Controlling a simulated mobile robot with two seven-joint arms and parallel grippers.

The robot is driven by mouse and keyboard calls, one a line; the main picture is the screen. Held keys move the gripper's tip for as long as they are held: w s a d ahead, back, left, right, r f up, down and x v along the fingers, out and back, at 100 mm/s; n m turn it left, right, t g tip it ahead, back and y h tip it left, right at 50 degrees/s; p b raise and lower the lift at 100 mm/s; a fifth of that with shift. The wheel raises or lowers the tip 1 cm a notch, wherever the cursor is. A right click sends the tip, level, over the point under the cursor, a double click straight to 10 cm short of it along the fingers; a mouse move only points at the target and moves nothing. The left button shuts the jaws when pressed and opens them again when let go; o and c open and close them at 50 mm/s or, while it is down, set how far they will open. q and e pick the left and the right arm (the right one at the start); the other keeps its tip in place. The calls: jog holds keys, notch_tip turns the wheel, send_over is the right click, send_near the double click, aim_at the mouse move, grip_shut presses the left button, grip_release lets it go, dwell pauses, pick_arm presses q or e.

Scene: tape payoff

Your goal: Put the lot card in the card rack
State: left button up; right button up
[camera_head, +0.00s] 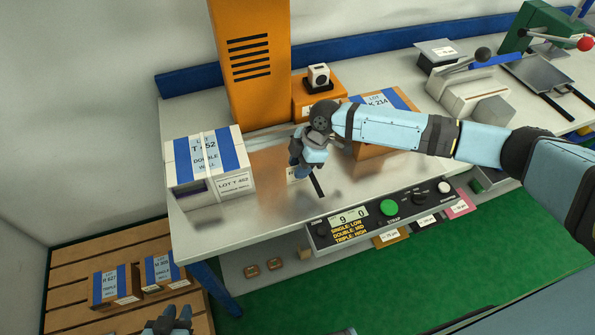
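My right gripper (299,172) reaches in from the right and points down, low over the middle of the metal worktop. Its fingers are too small and partly covered to tell whether they are open. A small white piece, perhaps the lot card (294,176), shows at the fingertips; I cannot tell whether it is gripped. A white card reading LOT T 452 (233,185) is on the front of the blue-striped box (183,164). I cannot pick out the card rack with certainty. My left gripper (171,320) is cut off at the bottom left edge, away from the table.
An orange column (251,60) stands behind the worktop. A carton marked K 214 (388,98) is partly behind my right arm. A control panel (350,222) runs along the front edge, with coloured tags (391,237) below. Boxes (113,287) lie on a pallet at lower left.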

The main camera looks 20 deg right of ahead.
jog(key=shift+x, duration=0.85)
grip_shut()
